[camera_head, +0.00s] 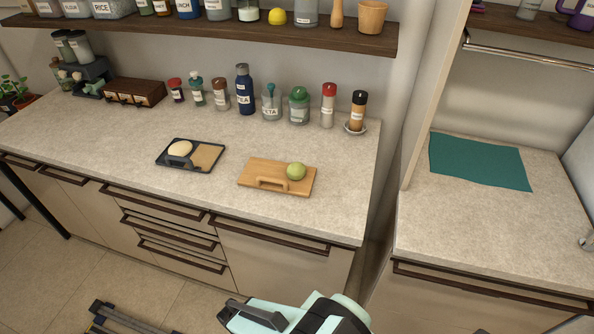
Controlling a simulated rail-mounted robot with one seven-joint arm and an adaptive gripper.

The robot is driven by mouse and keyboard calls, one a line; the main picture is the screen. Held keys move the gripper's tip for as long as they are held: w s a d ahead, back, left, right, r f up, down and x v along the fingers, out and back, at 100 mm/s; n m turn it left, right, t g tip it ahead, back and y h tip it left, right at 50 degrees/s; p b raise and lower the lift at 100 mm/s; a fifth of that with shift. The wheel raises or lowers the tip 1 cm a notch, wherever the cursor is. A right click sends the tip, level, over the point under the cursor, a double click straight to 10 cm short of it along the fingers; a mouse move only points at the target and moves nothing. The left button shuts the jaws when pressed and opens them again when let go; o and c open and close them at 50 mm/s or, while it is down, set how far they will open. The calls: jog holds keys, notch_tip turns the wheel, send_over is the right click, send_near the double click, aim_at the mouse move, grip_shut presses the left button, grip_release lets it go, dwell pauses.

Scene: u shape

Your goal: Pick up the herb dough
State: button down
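A round, pale green ball of dough, which looks like the herb dough (296,171), sits on the right part of a small wooden board (256,182). The board lies on the counter, right of the middle and near the front edge. My mint and dark arm end with my gripper (245,314) shows at the bottom edge of the view, below and in front of the counter, well apart from the dough. Its fingertips cannot be made out clearly, so I cannot tell if it is open. Nothing hides the dough.
A black tray (188,166) with a pale dough (180,148) lies left of the board. Several jars and bottles, including a blue bottle (244,90), stand along the wall. A shelf (340,40) overhangs behind. A teal mat (480,162) lies on the right counter.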

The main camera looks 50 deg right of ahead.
dwell(0.3)
jog(key=shift+c, duration=0.5)
grip_release()
